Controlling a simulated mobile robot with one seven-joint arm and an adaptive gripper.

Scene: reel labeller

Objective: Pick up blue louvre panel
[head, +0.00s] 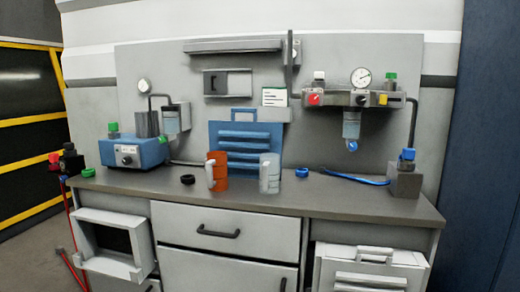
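The blue louvre panel (246,139) stands upright at the back of the grey counter, against the wall panel. My gripper does not show in the head view.
A blue box device (134,151) stands left on the counter (330,194). A gauge and valve assembly (352,98) hangs on the wall to the right. A blue strap (353,179) and a grey block (404,181) lie right. An open grey bin (112,243) sticks out below left.

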